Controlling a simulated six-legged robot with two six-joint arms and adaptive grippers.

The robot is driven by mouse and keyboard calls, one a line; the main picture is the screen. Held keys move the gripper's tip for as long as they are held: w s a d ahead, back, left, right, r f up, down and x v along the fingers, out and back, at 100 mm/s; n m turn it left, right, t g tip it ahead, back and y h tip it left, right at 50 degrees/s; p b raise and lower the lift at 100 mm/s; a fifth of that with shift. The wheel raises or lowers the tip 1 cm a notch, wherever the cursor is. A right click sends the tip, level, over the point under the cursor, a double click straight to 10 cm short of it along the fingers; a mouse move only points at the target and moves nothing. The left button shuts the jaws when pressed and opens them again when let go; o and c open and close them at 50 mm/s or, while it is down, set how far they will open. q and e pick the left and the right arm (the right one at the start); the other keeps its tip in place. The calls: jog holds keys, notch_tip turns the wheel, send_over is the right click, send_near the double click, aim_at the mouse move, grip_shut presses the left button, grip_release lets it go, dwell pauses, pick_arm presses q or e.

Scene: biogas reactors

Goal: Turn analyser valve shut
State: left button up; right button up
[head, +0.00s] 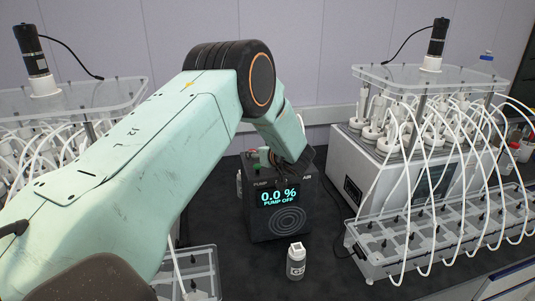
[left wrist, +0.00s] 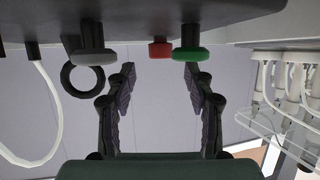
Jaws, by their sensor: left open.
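The analyser (head: 277,222) is a dark box on the bench in the head view, its screen reading 0.0 % and PUMP OFF. My left gripper (head: 309,163) reaches down to the top right of the box in the head view, where its fingers are mostly hidden. In the left wrist view my left gripper (left wrist: 160,80) is open with nothing between its fingers. Beyond the fingertips are a green knob (left wrist: 191,54), a smaller red knob (left wrist: 160,49) and a grey knob (left wrist: 94,57) beside a dark ring. I cannot tell which is the valve or whether a finger touches one.
A small labelled bottle (head: 296,262) stands in front of the analyser. A reactor unit with a clear lid (head: 430,78) and looping white tubes stands at right, with a tube rack (head: 375,262) before it. Another reactor lid (head: 75,95) is at left, partly behind my left arm.

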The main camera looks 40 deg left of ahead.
pick_arm(q)
jog(key=v, duration=0.7)
jog(key=shift+s+d+r, duration=0.15)
jog(key=shift+d, duration=0.05)
dwell(0.3)
